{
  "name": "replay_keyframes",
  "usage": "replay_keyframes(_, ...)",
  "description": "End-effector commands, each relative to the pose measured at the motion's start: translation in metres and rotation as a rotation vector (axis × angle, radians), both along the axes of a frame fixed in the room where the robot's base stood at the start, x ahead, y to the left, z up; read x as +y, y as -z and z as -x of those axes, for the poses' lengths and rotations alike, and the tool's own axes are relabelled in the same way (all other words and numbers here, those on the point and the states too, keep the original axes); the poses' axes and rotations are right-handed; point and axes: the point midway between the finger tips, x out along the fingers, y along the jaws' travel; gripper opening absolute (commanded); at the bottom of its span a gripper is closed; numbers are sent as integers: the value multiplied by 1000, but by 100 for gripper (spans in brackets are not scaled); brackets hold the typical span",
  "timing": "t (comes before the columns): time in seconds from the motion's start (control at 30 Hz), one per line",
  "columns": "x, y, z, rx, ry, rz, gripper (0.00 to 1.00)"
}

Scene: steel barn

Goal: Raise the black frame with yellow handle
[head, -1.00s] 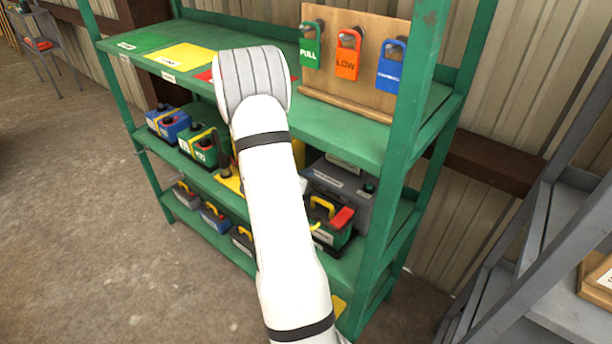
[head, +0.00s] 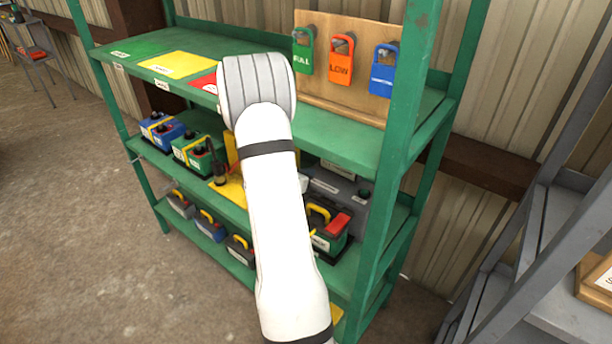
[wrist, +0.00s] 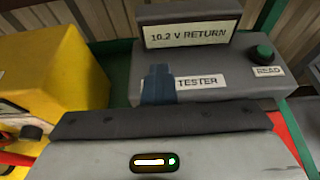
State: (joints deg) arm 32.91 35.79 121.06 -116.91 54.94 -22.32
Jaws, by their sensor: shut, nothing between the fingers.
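A yellow handle (head: 318,212) arches over a green and red battery (head: 331,235) on the middle shelf, right of my arm. A dark frame or base shows around that battery, partly hidden by my arm. In the wrist view, my gripper (wrist: 157,84) shows as dark blue fingertips, shut and empty, in front of a grey tester (wrist: 210,93). In the head view my fingers are hidden behind my arm.
A green shelf rack (head: 340,140) has its upper board above the batteries. Blue (head: 160,130) and green (head: 195,150) batteries stand at left on the middle shelf; several yellow-handled units stand below. A yellow block (wrist: 60,75) is left of the fingers. A grey rack (head: 500,240) stands right.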

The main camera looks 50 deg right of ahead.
Motion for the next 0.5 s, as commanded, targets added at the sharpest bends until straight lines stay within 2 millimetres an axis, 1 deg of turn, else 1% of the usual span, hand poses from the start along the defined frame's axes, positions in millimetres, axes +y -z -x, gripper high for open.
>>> replay_keyframes(0.07, -4, 0, 0, -2, 1, 1, 0)
replay_keyframes(0.23, -4, -1, 0, -1, 0, 0, 0)
replay_keyframes(0.27, -4, -1, 0, -1, 0, 0, 1)
replay_keyframes(0.5, -4, -1, 0, -1, 0, 0, 21)
